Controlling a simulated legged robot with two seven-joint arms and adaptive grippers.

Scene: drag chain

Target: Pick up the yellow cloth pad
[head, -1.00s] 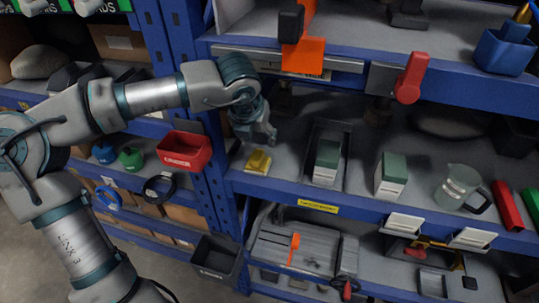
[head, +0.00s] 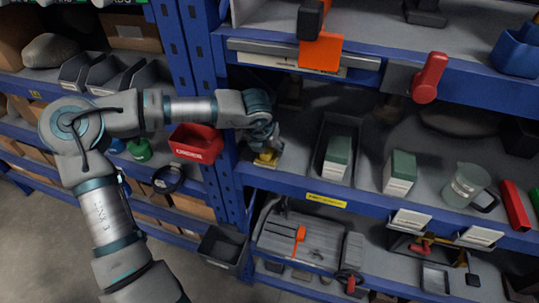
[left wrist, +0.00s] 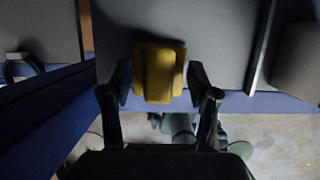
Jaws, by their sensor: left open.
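The yellow cloth pad (head: 266,159) lies on the middle shelf near its left front corner, partly hidden by my left gripper (head: 268,148) in the head view. In the left wrist view the yellow pad (left wrist: 160,72) lies between the two dark fingers of my left gripper (left wrist: 160,85). The fingers are open, with a gap on each side of the pad. The pad still lies on the grey shelf surface. My right gripper is not in view.
The blue shelf upright (head: 225,170) stands just left of the pad, with a red bin (head: 196,143) beyond it. A dark tray holding a green and white box (head: 338,157) stands to the right. An orange part (head: 322,52) hangs from the shelf above.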

